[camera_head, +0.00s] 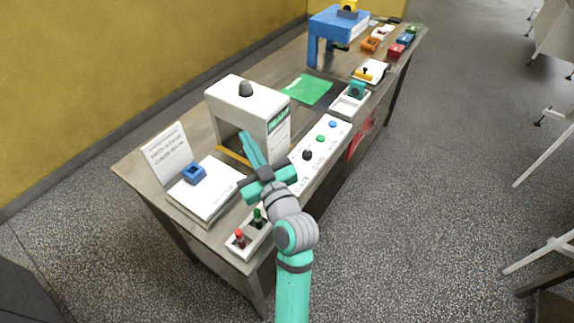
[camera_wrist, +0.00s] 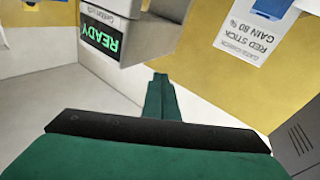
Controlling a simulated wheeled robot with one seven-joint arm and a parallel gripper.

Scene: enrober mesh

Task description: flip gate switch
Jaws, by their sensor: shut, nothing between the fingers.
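No part I see is legibly marked as the gate switch. A small white box (camera_head: 248,247) at the near table end carries a red stick (camera_head: 240,238) and a green stick (camera_head: 258,217). A long white panel (camera_head: 312,168) carries a black knob (camera_head: 307,155), a green knob (camera_head: 320,138) and a blue knob (camera_head: 332,124). My gripper (camera_head: 247,138) is shut and empty, above the table in front of the white arch-shaped machine (camera_head: 240,100). Its closed fingers (camera_wrist: 161,85) show in the wrist view, below the machine's green READY display (camera_wrist: 101,38).
A white slab (camera_head: 215,195) bears a blue square piece (camera_head: 194,173); a printed card (camera_head: 165,152) stands behind it. A green sheet (camera_head: 308,89) and a blue stand (camera_head: 338,27) lie farther along the table. The floor at right is clear near the table.

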